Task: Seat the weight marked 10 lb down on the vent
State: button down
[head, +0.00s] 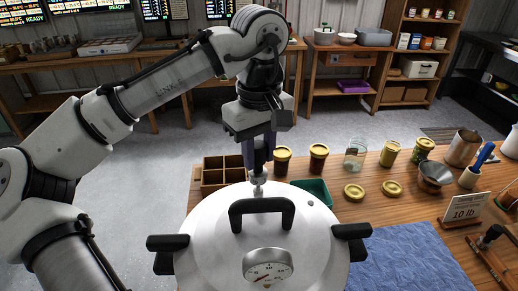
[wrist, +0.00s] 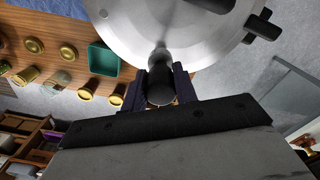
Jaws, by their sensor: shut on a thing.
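My gripper (head: 258,160) points down over the far edge of the silver canner lid (head: 215,225). Its dark purple fingers are shut on the weight (wrist: 160,88), which shows in the wrist view as a dark rounded knob between the fingertips. A silver stem (wrist: 160,56) runs from the knob toward the lid (wrist: 160,18). In the head view, the small silver vent piece (head: 258,188) stands on the lid directly below the fingers. The fingers hide most of the weight, and no marking on it is readable. I cannot tell whether it rests fully on the vent.
The lid has a black handle (head: 262,209) and a dial gauge (head: 267,266) in front of my gripper. A card (head: 464,209) reads 10 lb. A blue cloth (head: 400,258) lies right.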

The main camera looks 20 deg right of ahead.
jog(key=shift+f+b, duration=0.7)
jog(key=shift+f, duration=0.55)
dwell(0.4)
jog(key=c, duration=1)
grip_release()
jog(key=shift+r, duration=0.15)
jog(key=shift+r+p, duration=1.45)
jog(key=shift+p, duration=0.05)
jog(key=shift+r, duration=1.45)
notch_tip(320, 180, up, 12)
jog(key=shift+r+b, duration=0.1)
jog(key=shift+b, duration=0.25)
